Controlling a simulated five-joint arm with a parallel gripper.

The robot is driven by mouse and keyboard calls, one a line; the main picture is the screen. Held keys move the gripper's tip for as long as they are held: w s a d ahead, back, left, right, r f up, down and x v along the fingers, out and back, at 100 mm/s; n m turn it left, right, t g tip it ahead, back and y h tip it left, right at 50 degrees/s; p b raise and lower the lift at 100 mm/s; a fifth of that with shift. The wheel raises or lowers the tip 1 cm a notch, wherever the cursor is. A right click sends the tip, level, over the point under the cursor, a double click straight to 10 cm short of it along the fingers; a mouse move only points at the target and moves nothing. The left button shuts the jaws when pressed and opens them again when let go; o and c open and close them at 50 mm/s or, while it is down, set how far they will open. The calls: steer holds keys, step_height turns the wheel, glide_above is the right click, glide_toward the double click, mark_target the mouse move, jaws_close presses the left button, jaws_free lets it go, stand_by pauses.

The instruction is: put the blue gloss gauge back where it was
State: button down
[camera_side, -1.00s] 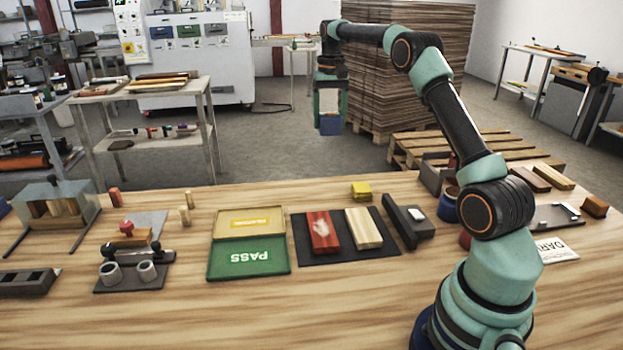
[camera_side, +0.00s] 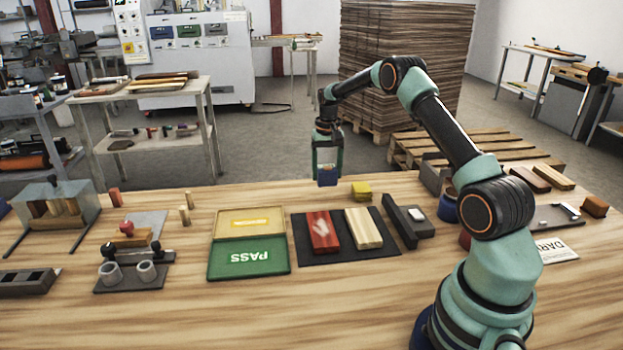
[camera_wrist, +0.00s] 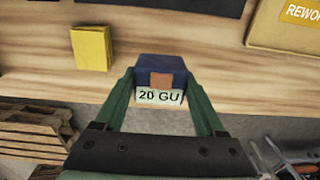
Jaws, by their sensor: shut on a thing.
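The blue gloss gauge (camera_side: 327,175) is a small dark blue block. In the wrist view, the gauge (camera_wrist: 160,68) shows an orange-brown patch and a pale label reading "20 GU". My gripper (camera_side: 327,166) is shut on it, with a green finger on each side; my gripper also shows in the wrist view (camera_wrist: 160,88). The gauge hangs in the air around the far edge of the wooden table (camera_side: 170,310); its exact height above the top cannot be told. My fingers hide its sides.
A yellow block (camera_side: 361,191) stands near the far edge, right of the gauge. In front lie a dark mat (camera_side: 347,252) with red and pale wood panels, a green PASS tray (camera_side: 215,272) and a yellow REWORK tray (camera_side: 222,228). A dark angled fixture (camera_side: 402,222) stands right of the mat.

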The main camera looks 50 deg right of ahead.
mark_target(327, 184)
steer(key=shift+f, duration=2.15)
steer(key=shift+f, duration=0.15)
jaws_free()
